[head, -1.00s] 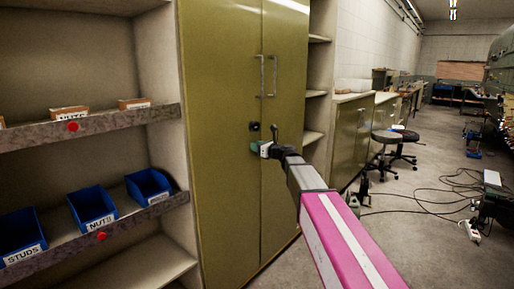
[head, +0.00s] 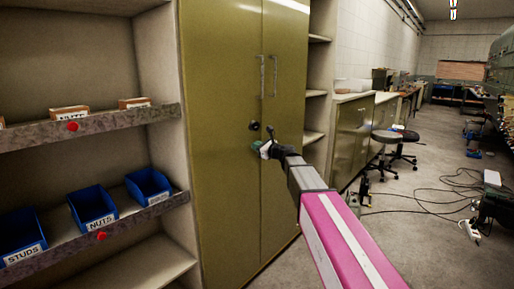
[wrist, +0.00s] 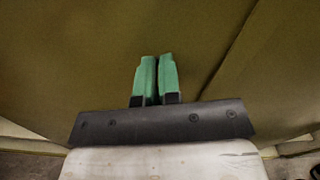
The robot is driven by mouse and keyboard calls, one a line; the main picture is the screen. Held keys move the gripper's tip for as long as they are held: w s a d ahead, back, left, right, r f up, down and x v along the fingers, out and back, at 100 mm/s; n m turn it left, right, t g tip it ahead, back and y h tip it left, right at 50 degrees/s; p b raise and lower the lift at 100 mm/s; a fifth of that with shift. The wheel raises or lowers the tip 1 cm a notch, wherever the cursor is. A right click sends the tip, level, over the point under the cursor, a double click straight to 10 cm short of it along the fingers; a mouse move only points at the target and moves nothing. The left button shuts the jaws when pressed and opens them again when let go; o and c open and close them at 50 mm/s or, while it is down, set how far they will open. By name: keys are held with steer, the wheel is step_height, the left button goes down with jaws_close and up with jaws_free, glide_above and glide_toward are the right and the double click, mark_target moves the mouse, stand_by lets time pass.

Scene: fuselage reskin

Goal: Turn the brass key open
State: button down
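A tall olive-green cabinet (head: 222,90) with two closed doors stands in front of me. A dark round lock fitting (head: 254,126) sits on its left door near the seam, and a dark lever-like piece (head: 271,131) shows just right of it. I cannot make out a brass key in either view. My gripper (head: 257,146) is close to the doors, just below the lock fitting. In the wrist view its green fingers (wrist: 157,78) are nearly together, pointing at the olive surface, with only a thin dark gap and nothing visible between them.
Two vertical door handles (head: 262,76) are above the lock. Shelves with blue bins (head: 92,209) stand at left. Stools (head: 386,144) and loose cables (head: 440,200) are on the floor at right, with open floor between.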

steer(key=shift+s+a+f+n, duration=0.1)
steer(key=shift+f+n, duration=0.05)
steer(key=shift+n, duration=3.55)
steer(key=shift+s+a+f+n, duration=0.1)
steer(key=shift+f+n, duration=0.05)
steer(key=shift+n, duration=3.55)
steer(key=c, duration=1.3)
jaws_free()
steer(key=v, duration=1)
steer(key=shift+s+d, duration=0.3)
